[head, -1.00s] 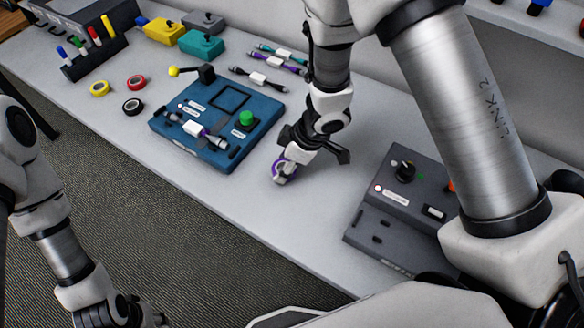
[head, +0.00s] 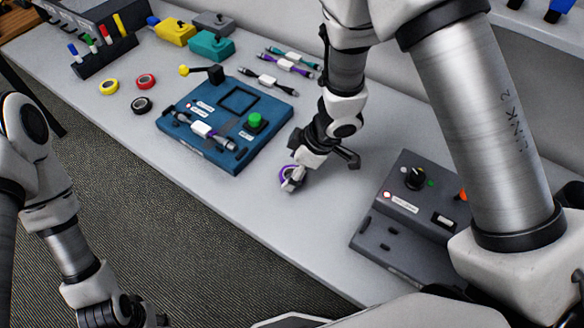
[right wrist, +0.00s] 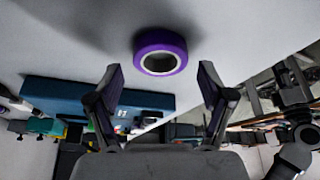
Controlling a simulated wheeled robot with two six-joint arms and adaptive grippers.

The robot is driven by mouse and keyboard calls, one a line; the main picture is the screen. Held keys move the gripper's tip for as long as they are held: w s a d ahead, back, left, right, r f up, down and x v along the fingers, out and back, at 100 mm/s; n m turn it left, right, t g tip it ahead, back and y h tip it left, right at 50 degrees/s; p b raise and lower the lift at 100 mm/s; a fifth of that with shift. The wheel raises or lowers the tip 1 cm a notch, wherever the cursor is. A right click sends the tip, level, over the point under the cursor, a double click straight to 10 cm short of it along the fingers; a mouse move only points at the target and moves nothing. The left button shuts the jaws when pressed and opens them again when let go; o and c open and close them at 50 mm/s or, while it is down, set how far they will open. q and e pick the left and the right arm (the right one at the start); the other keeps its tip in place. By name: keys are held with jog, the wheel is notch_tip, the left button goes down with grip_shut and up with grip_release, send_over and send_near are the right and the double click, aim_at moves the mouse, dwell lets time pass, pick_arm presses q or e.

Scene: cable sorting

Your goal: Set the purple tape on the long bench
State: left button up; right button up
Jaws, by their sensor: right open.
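The purple tape (head: 284,174) is a purple ring with a pale inner edge, on or just above the light grey long bench (head: 255,207), in front of the blue panel. My right gripper (head: 292,184) is at the tape and partly covers it. In the right wrist view the tape (right wrist: 160,39) lies just beyond the two spread fingertips, centred between them, with neither finger touching it there. The right gripper (right wrist: 160,72) is open. My left gripper (head: 130,316) is low at the left, cut by the bottom edge; its fingers are not clear.
A blue panel (head: 190,140) with a green button and a cable on it stands left of the right gripper. A grey control box (head: 385,240) stands to the right. Yellow, red and black tapes (head: 142,105) and several cables lie farther back.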

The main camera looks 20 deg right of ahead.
jog(key=p+v, duration=0.4)
jog(key=v, duration=0.7)
jog(key=shift+r, duration=0.1)
